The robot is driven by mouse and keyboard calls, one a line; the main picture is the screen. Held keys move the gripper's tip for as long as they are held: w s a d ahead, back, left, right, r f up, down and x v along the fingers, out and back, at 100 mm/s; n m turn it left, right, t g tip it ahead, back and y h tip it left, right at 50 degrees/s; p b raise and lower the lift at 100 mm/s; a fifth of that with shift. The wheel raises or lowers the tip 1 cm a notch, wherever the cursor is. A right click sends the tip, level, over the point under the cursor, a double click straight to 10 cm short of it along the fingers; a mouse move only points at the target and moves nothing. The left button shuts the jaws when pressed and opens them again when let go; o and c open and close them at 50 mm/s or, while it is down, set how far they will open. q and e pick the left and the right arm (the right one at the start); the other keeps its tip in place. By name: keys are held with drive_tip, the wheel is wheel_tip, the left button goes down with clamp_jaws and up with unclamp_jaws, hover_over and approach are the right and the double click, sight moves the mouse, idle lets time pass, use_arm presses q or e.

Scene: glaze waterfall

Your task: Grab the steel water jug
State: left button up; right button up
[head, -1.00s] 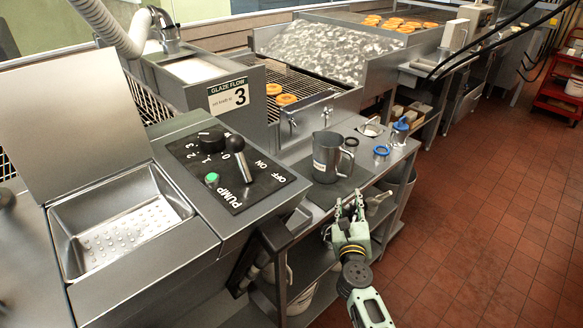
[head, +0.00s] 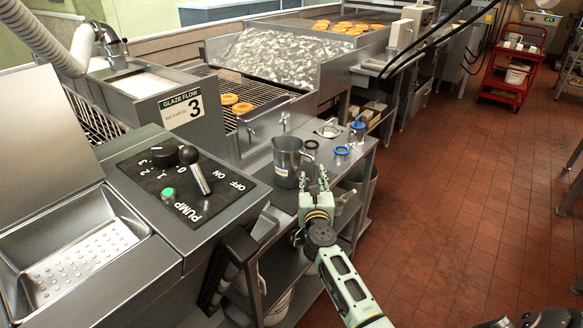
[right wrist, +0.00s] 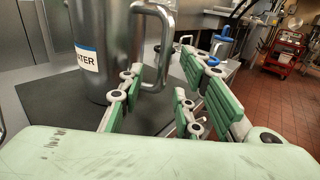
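The steel water jug (head: 287,163) stands upright on a dark mat on the metal side counter, its handle toward the right. In the right wrist view the jug (right wrist: 112,45), with a white and blue "WATER" label, fills the upper left, and its handle (right wrist: 167,45) hangs just beyond the fingers. My right gripper (head: 315,178) is close to the handle side of the jug. Its green-padded fingers (right wrist: 170,95) are spread open with nothing between them, and I cannot tell whether they touch the handle. My left gripper is not in view.
The pump panel (head: 178,180) with a black lever and green button lies left of the jug. A blue ring (head: 342,150) and a blue-topped container (head: 357,125) are on the counter beyond it. The red tiled floor (head: 460,190) at right is mostly clear.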

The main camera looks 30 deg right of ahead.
clamp_jaws()
idle(0.4)
drive_tip(key=shift+r, duration=0.1)
